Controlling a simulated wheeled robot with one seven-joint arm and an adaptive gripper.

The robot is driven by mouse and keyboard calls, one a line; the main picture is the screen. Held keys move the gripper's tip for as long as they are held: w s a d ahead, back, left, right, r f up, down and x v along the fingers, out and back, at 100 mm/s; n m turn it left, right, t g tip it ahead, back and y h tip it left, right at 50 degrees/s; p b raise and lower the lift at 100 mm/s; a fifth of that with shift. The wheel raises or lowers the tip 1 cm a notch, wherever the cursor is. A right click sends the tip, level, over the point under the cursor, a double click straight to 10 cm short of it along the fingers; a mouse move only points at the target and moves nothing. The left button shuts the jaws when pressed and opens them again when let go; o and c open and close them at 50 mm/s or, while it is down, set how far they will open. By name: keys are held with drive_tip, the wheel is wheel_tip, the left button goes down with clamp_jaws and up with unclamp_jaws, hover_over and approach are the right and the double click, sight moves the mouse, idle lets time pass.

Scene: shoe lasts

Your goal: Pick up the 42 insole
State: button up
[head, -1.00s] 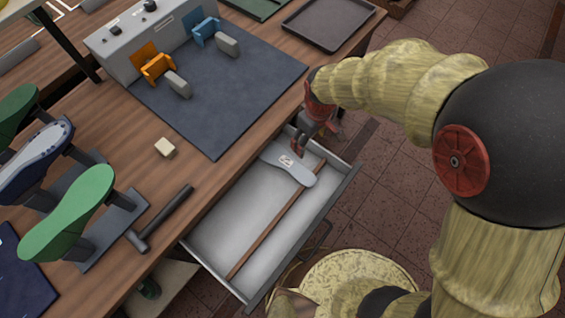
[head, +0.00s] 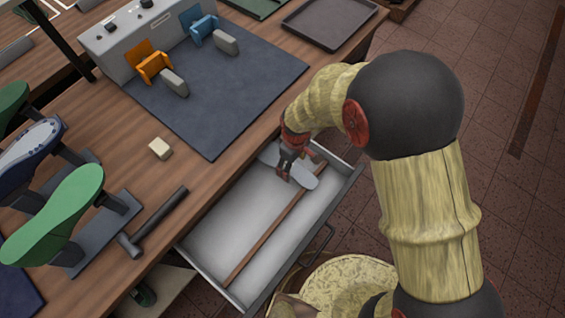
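A grey insole (head: 305,179) lies in the far end of the open drawer (head: 225,232). Its white label, seen a second ago, is now covered by my gripper, and I cannot read a number. My gripper (head: 286,176) is over the middle of the insole, fingers pointing down. The fingertips are small and partly dark here, so I cannot tell whether they are apart, shut, or touching the insole.
A wooden divider (head: 262,239) runs along the drawer. On the bench are a hammer (head: 153,222), a pale block (head: 160,148), a green sole form (head: 55,215), a dark mat (head: 215,110) and a grey tray (head: 328,22). The near part of the drawer is empty.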

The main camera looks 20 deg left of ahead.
drive_tip(key=shift+f, duration=0.35)
idle(0.6)
drive_tip(key=shift+c, duration=0.8)
drive_tip(key=c, duration=1)
drive_tip(key=shift+o, duration=0.2)
drive_tip(key=shift+r, duration=0.1)
